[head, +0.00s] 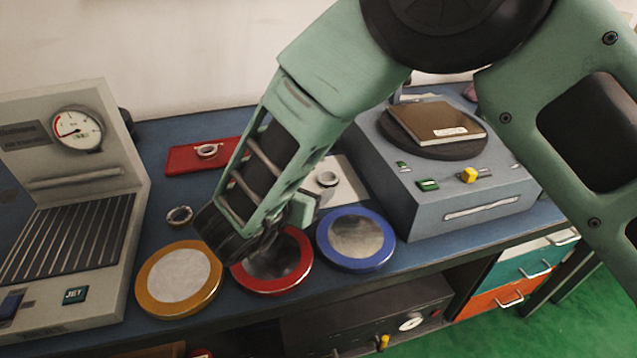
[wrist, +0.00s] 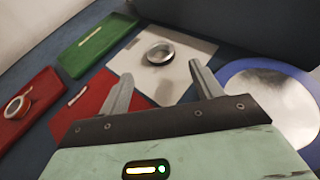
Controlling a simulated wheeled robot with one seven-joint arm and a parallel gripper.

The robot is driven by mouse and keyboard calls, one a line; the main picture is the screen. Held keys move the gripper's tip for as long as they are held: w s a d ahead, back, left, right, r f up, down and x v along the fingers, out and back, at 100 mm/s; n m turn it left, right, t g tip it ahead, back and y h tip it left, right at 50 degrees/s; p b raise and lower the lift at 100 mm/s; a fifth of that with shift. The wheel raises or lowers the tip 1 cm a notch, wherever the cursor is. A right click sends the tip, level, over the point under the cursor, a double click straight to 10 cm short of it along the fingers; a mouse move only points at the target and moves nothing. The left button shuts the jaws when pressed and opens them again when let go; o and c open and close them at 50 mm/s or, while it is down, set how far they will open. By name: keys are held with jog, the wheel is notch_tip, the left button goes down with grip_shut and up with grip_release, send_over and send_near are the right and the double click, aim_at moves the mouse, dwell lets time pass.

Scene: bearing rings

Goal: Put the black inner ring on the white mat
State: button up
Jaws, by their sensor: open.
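The white mat (wrist: 190,58) lies ahead of my gripper (wrist: 161,66) in the wrist view, and partly behind my arm in the head view (head: 350,190). A grey ring with a dark inside (wrist: 158,53) lies flat on it, just beyond my fingertips. My gripper is open and empty, its fingers apart above the near part of the mat. A second ring (head: 207,150) lies on a red mat (head: 180,161) at the back. A third, dark-looking ring (head: 179,215) lies on the blue bench left of my gripper. I cannot tell for sure which is the black inner ring.
Orange-rimmed (head: 148,300), red-rimmed (head: 300,274) and blue-rimmed (head: 381,262) round dishes line the front edge. A gauge machine (head: 120,180) stands left, a grey box machine (head: 455,205) right. A green mat (wrist: 97,43) and another red mat (wrist: 92,103) show in the wrist view.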

jog(key=v, duration=0.5)
jog(key=shift+s, duration=0.1)
jog(key=shift+w+a+r+n+y, duration=0.2)
jog(key=shift+w+r+n+y, duration=0.1)
jog(key=shift+n, duration=0.1)
jog(key=w+a+r+n+y, duration=0.35)
jog(key=n+y, duration=0.25)
jog(key=n, duration=0.4)
jog(key=s+r+n+g+y, duration=0.4)
jog(key=s+n+y, duration=0.2)
jog(key=n, duration=0.9)
jog(key=s+d+f+n+g+h, duration=0.1)
jog(key=s+d+n+g, duration=0.3)
jog(key=s+d+n, duration=0.5)
jog(key=s+d+f+n+g+h, duration=0.1)
jog(key=s+d+n+g+h, duration=0.2)
jog(key=s+d+n, duration=0.6)
jog(key=d+n+h, duration=0.1)
jog(key=d+n, duration=0.3)
jog(key=n, duration=0.1)
jog(key=shift+s+d+f+n+g+h, duration=0.3)
jog(key=shift+s+d+n+g, duration=0.05)
jog(key=shift+d+n+g, duration=0.05)
